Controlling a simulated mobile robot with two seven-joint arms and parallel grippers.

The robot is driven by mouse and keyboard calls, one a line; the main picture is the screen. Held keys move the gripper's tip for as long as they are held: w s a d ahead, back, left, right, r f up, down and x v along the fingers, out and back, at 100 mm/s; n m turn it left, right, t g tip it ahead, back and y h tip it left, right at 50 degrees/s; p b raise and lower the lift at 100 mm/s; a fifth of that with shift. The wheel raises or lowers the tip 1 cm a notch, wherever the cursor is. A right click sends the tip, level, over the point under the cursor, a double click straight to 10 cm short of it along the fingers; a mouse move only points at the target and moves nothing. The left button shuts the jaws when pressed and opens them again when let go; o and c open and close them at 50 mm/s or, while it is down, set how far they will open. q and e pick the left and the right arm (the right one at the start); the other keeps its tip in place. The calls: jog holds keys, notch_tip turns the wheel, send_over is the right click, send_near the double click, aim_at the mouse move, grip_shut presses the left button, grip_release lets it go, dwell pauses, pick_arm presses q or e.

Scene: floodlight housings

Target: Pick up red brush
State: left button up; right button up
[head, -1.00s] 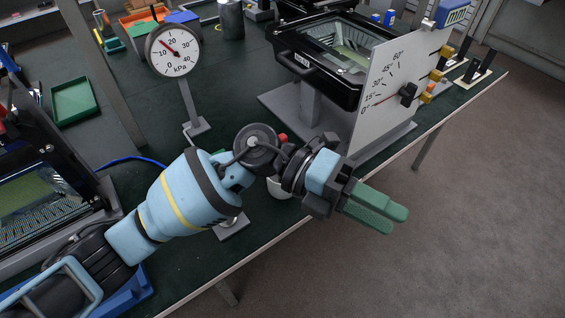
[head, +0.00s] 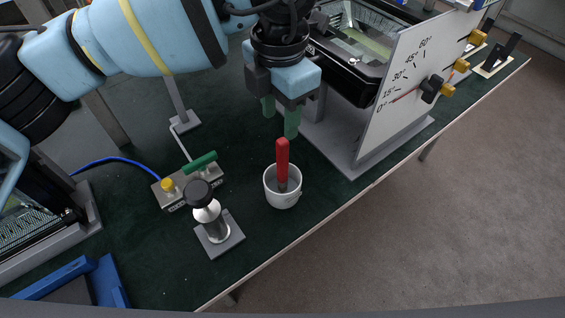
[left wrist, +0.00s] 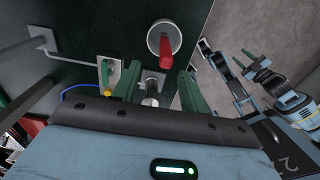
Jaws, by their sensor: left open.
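The red brush (head: 282,160) stands handle up in a small white cup (head: 284,199) on the dark green table. My left gripper (head: 281,122) points down just above and behind the cup, its green fingers open and empty, apart from the brush. In the left wrist view the red brush (left wrist: 166,50) in its cup (left wrist: 160,28) shows ahead, beyond the fingertips of the open left gripper (left wrist: 158,78). The brush's lower end is hidden in the cup. In the left wrist view another arm shows at the right; its jaw state is unclear.
A stand with a black knob (head: 211,215) and a valve block with a green handle (head: 200,165) are left of the cup. A white angle-scale plate (head: 405,85) and the floodlight housing (head: 345,75) stand to the right. The table's front edge runs close to the cup.

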aim_at(283, 140)
pick_arm(q)
jog(key=shift+s, duration=0.25)
jog(key=shift+s+f, duration=0.1)
jog(key=shift+f, duration=1.1)
jog(key=shift+d+f, duration=0.1)
jog(key=shift+f, duration=0.55)
jog(key=shift+s+d+f, duration=0.1)
jog(key=shift+f, duration=1.9)
grip_shut()
pick_arm(e)
jog(key=shift+s, duration=0.7)
